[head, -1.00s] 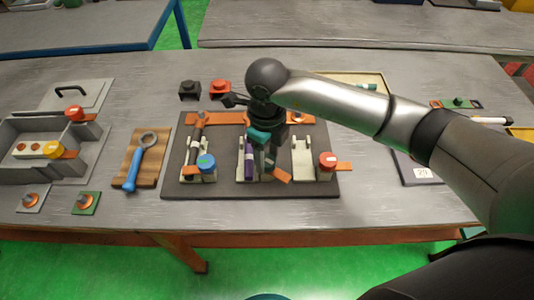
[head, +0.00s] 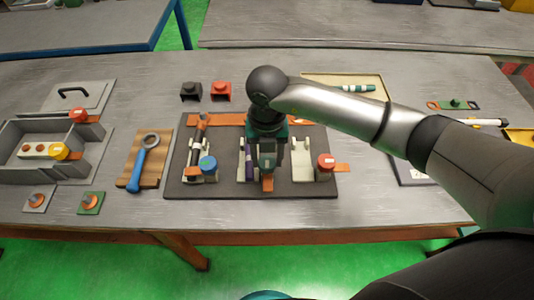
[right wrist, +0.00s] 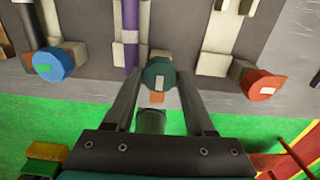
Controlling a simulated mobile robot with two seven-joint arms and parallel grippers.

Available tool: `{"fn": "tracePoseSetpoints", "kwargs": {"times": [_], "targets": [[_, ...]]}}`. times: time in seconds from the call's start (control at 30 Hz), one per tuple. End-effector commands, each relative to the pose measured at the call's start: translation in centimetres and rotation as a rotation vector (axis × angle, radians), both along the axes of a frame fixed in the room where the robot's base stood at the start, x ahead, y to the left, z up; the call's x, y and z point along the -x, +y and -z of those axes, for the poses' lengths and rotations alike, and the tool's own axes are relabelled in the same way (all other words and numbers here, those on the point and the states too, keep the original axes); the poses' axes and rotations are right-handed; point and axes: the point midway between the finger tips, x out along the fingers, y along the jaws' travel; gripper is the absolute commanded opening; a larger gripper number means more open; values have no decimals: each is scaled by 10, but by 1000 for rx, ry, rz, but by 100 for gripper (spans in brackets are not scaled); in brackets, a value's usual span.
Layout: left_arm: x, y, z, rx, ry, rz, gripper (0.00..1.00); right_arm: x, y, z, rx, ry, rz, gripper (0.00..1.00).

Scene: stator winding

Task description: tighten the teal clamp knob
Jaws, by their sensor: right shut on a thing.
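The teal clamp knob (right wrist: 158,74) sits between the two fingers of my right gripper (right wrist: 160,84) in the right wrist view. The gripper is shut on it from above. An orange tab (right wrist: 157,98) shows just below the knob. In the head view my right gripper (head: 267,158) hides the knob, and the orange tab (head: 267,184) points toward the table's front edge. A purple rod (head: 249,158) lies in the holder just left of the gripper. My left gripper is not in view.
On the same dark board (head: 220,190), a blue knob (head: 208,163) stands to the left and a red knob (head: 326,161) to the right. A blue ring wrench (head: 143,161) lies on a wooden block farther left. The table front is clear.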

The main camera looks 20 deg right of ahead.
Motion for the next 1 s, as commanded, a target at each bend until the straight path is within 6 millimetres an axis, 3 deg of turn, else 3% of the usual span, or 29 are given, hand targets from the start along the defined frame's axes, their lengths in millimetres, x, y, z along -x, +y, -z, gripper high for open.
{"fn": "tracePoseSetpoints", "kwargs": {"times": [0.03, 1.0], "targets": [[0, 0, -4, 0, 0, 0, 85, -4, 0, -7, -3, -10, 48, 0], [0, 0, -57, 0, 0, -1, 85, -5, 1, -8, -4, -10, 970, 0]]}}
